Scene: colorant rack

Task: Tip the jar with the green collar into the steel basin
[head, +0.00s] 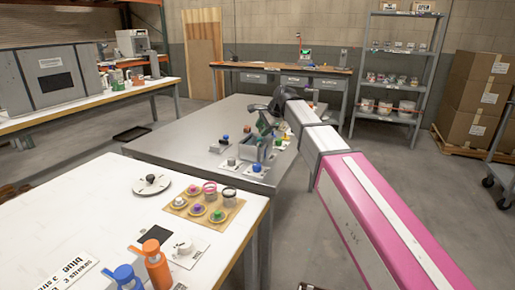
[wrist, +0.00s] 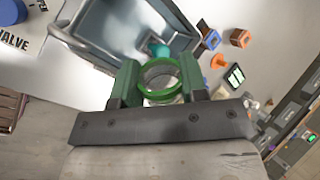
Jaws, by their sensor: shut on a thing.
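My gripper (wrist: 160,84) is shut on the jar with the green collar (wrist: 160,66). The collar shows as a green ring between the two fingers, with its open mouth facing the wrist camera. Much of the jar's body is hidden by the fingers and palm. The steel basin (wrist: 98,58) lies just beyond the jar in the wrist view, with a teal patch inside; I cannot tell what it is. In the head view the basin (head: 248,153) stands on the steel table, and my gripper (head: 264,124) is above its far side. The jar's tilt is unclear.
Small coloured knobs and cards lie around the basin on the steel table (head: 185,140). The nearer white table (head: 100,215) holds a tan jar tray (head: 232,213) and bottles (head: 156,262).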

